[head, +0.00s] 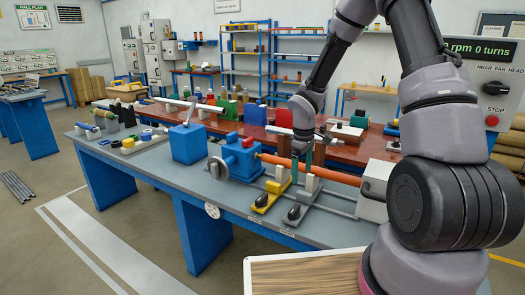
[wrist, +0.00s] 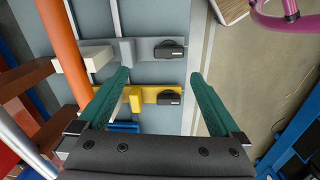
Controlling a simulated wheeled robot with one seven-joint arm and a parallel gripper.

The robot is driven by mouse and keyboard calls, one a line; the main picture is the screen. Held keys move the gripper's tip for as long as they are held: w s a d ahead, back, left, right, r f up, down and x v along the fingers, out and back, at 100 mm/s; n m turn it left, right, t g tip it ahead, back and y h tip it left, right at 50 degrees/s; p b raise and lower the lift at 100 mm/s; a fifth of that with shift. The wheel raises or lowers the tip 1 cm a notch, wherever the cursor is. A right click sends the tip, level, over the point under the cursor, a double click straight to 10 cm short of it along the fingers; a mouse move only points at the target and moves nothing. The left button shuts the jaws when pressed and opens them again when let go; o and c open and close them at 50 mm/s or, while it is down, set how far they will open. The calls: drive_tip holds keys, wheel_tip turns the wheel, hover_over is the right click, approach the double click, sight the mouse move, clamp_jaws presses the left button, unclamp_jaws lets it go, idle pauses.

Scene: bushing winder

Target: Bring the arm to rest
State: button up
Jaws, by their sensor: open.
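My gripper (head: 306,160) is at the end of my bent arm, above the winder bench in the head view, pointing down. In the wrist view its two green fingers (wrist: 160,76) are spread apart, with nothing held between them. The yellow-based support (wrist: 150,97) and the grey-based support (wrist: 150,50) lie beneath and beyond the fingers, each with a black knob. The orange rod (head: 335,175) runs from the blue headstock (head: 238,158) toward the right; it also shows left of the fingers in the wrist view (wrist: 62,45). My arm hides part of the bench's right side.
A blue box (head: 187,144) and small parts stand on the bench (head: 150,158) to the left. A red table (head: 352,135) with various items is behind. A control panel (head: 488,85) reads "rpm 0 turns". A wooden board (head: 305,275) is near the front.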

drive_tip(key=s+d+r+m+t, duration=0.1)
drive_tip(key=s+d+r+m, duration=0.25)
drive_tip(key=r, duration=0.75)
drive_tip(key=s+d+r+m+t, duration=0.2)
drive_tip(key=s+r+m, duration=0.2)
drive_tip(key=r, duration=0.7)
drive_tip(key=s+a+r+m+t+y, duration=0.1)
drive_tip(key=s+r+m, duration=0.5)
drive_tip(key=s+r, duration=0.6)
drive_tip(key=shift+s+a+t+y, duration=0.15)
drive_tip(key=shift+s+t+y, duration=0.65)
drive_tip(key=shift+s+t, duration=0.5)
drive_tip(key=shift+r, duration=0.1)
